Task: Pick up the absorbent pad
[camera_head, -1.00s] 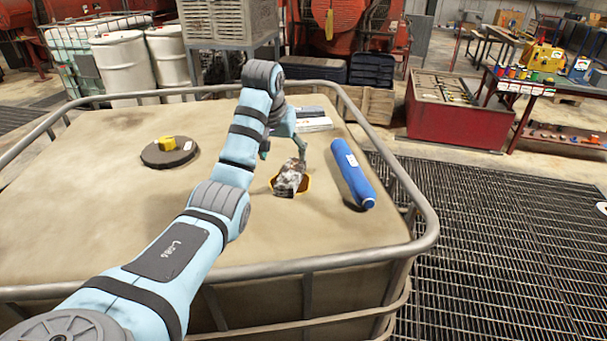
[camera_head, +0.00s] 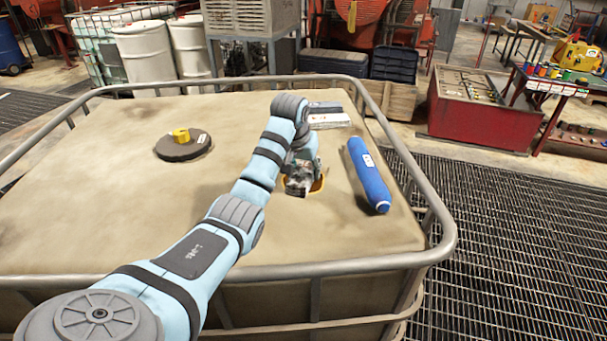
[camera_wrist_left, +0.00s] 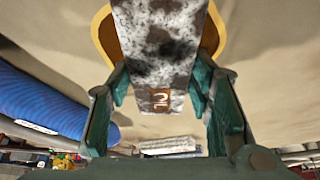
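The absorbent pad, seemingly the speckled grey-and-white piece (camera_head: 299,185), sits in a shallow yellow-orange dish (camera_head: 319,185) on the large beige tank top. In the left wrist view the pad (camera_wrist_left: 160,45) fills the upper middle, with a small orange mark on its near end and the dish rim (camera_wrist_left: 103,38) behind it. My left gripper (camera_head: 302,164) is down at the pad, partly hidden by my own arm. In the wrist view its green fingers (camera_wrist_left: 163,92) stand apart on either side of the pad, with gaps showing beside its near end. My right gripper is not in view.
A blue roll (camera_head: 369,176) lies right of the dish. A white flat stack (camera_head: 328,121) lies behind. A dark round lid with a yellow cap (camera_head: 180,136) is at the left. A metal rail (camera_head: 440,232) borders the tank top. The left part of the top is mostly clear.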

